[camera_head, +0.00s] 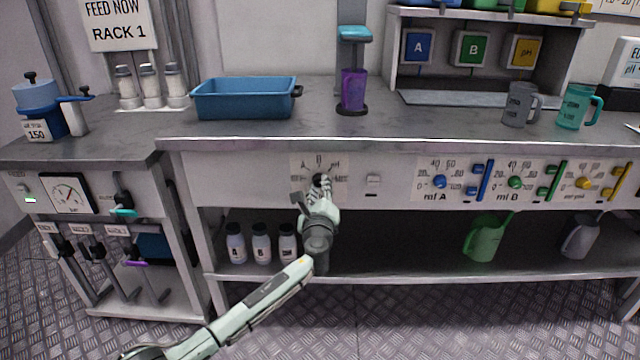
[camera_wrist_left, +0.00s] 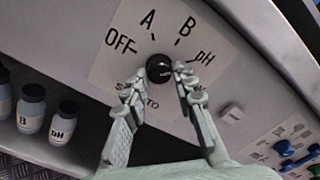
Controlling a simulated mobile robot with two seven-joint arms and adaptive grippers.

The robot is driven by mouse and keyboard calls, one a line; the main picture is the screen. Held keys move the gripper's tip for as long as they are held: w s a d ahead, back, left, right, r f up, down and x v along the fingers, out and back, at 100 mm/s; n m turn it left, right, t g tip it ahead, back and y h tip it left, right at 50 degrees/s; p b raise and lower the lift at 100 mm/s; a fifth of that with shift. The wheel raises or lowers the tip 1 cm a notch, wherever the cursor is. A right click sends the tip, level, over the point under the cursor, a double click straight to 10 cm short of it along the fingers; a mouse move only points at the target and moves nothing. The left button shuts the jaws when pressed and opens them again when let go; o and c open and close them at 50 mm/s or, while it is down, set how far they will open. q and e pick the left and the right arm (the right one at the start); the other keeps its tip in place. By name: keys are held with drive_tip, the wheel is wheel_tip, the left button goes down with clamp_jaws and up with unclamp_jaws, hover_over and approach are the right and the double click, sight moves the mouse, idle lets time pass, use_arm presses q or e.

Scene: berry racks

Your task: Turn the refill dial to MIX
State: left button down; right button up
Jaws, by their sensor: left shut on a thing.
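The refill dial (camera_wrist_left: 158,68) is a small black knob on a pale panel (camera_head: 299,165) on the bench front. In the left wrist view, the labels OFF, A, B and pH run around it. A label ending in TO is partly covered, and the lower right label is hidden behind a finger, so I cannot read MIX. My left gripper (camera_head: 319,185) is at the panel, its fingers on either side of the knob; it is shut on the dial, as the left wrist view (camera_wrist_left: 157,80) also shows. I cannot tell which label the dial points at. My right gripper is out of view.
A small switch (camera_head: 373,181) sits right of the dial. Labelled white bottles (camera_head: 261,243) stand on the shelf below, close to my left arm. A blue tub (camera_head: 245,98) and a purple cup (camera_head: 353,88) are on the bench above. Sliders (camera_head: 481,181) are farther right.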

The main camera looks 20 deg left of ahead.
use_arm(q)
drive_tip(key=shift+m, duration=0.9)
drive_tip(key=shift+a+m, duration=0.1)
drive_tip(key=shift+m, duration=0.9)
drive_tip(key=m, duration=0.5)
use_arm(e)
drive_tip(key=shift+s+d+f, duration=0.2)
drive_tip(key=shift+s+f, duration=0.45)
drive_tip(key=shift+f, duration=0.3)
use_arm(q)
drive_tip(key=shift+f, duration=0.1)
drive_tip(key=c, duration=1.2)
unclamp_jaws()
